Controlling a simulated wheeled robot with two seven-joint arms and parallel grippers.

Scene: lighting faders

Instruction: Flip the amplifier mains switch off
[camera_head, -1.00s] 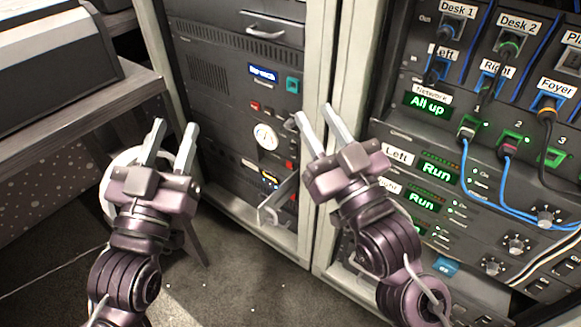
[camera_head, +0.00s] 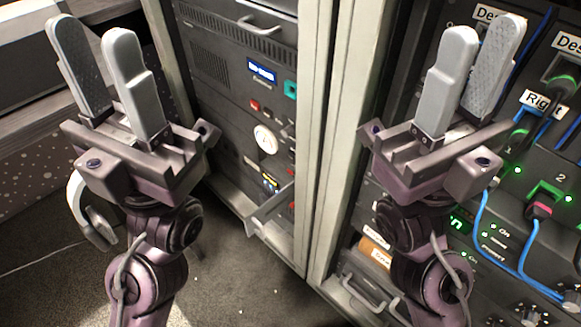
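The amplifier in the right rack is mostly behind my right gripper. Part of its green-lit display (camera_head: 460,222) shows just right of my wrist. I cannot make out its mains switch; it may be hidden by the arm. My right gripper (camera_head: 476,50) is raised in front of the right rack with its fingers apart and nothing between them. My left gripper (camera_head: 96,48) is raised at the left, over the bench edge and floor, also open and empty. Neither gripper visibly touches the racks.
The left rack (camera_head: 235,100) stands between my grippers, with a lit blue display (camera_head: 262,72) and a handle low down. A pale frame post (camera_head: 330,130) divides the racks. Blue cables (camera_head: 481,225) hang before the right rack. A bench is at far left. Dark floor lies in front.

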